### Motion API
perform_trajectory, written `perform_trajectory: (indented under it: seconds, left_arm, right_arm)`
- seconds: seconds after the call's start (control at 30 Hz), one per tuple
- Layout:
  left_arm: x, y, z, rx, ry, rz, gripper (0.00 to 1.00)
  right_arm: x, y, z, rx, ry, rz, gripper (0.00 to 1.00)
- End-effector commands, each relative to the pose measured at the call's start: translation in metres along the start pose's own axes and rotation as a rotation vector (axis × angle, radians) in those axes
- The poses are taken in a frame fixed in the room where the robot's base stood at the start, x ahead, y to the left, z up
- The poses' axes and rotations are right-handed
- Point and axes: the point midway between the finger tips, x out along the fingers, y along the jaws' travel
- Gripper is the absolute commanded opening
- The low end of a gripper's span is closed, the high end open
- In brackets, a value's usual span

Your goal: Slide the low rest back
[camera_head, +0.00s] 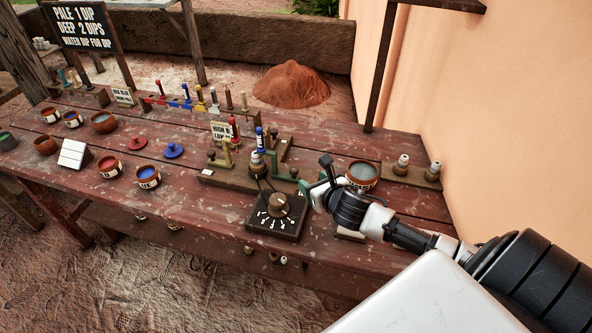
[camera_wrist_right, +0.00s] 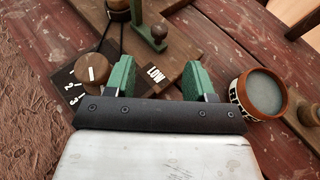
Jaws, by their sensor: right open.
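In the right wrist view a dark board carries a "LOW" label (camera_wrist_right: 155,75), and a green post with a round brown knob (camera_wrist_right: 158,32) stands beyond it. In the head view a knobbed green piece (camera_head: 293,173) stands at the right end of the wooden rail; I cannot tell for sure that it is the low rest. My right gripper (camera_wrist_right: 158,82) has its green fingers wide apart, with the label between them and nothing held. In the head view it is low over the table, partly hidden by its own wrist. My left gripper is not in view.
A dial box (camera_head: 277,215) stands in front of the rail, just left of my right gripper. A bowl of grey liquid (camera_head: 362,173) is close on its right. A yellowish post (camera_head: 226,155) stands at the rail's left.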

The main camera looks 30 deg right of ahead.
Motion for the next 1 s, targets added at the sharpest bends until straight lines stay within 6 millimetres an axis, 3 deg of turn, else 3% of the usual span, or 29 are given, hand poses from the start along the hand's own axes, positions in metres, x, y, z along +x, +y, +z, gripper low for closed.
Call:
perform_trajectory:
  seconds: [0.17, 0.6, 1.0]
  left_arm:
    - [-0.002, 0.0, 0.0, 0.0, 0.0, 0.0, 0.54]
    - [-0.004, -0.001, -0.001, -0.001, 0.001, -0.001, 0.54]
    - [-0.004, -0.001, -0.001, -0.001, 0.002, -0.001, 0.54]
  right_arm:
    - [0.018, 0.0, 0.002, -0.001, -0.002, -0.001, 0.54]
    - [0.09, 0.0, 0.001, 0.001, 0.0, -0.001, 0.54]
    - [0.107, 0.001, 0.0, -0.001, 0.0, 0.001, 0.54]
